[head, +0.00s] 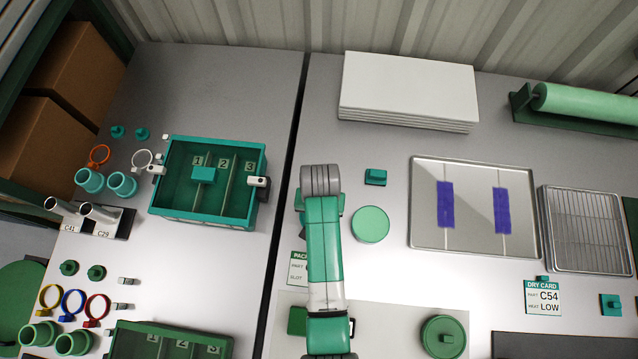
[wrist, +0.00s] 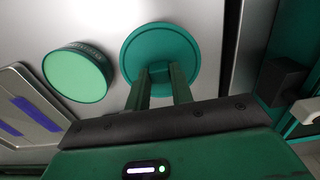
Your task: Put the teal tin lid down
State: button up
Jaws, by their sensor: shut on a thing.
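The teal tin lid (wrist: 150,38) is a round disc with a small grip block on its face. In the wrist view my gripper (wrist: 160,72) is shut on that block, with the lid spread beyond the fingertips. A round mint-green tin (wrist: 75,75) with lettering on its side stands left of the lid, apart from it in the picture. In the head view the tin (head: 370,224) stands just right of my arm, which hides my fingers and most or all of the lid. The gap between lid and bench cannot be told.
A small teal block (head: 375,177) sits behind the tin. A metal tray (head: 424,230) with purple strips and a wire rack (head: 587,230) lie to the right. White sheets (head: 408,88) are stacked at the back. A teal divided box (head: 160,185) stands left, beyond the dark bench seam.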

jog(key=shift+w+a+f+b, duration=0.1)
jog(key=shift+w+f+b, duration=0.2)
jog(key=shift+f, duration=0.6)
jog(key=shift+w+f+b, duration=0.1)
jog(key=shift+f+b, duration=0.25)
jog(key=shift+f, duration=0.5)
jog(key=shift+s+f, duration=0.1)
jog(key=shift+f, duration=0.1)
jog(key=o, duration=0.9)
jog(key=shift+o, duration=0.2)
notch_tip(320, 180, up, 12)
jog(key=p, duration=0.3)
jog(key=shift+r, duration=0.25)
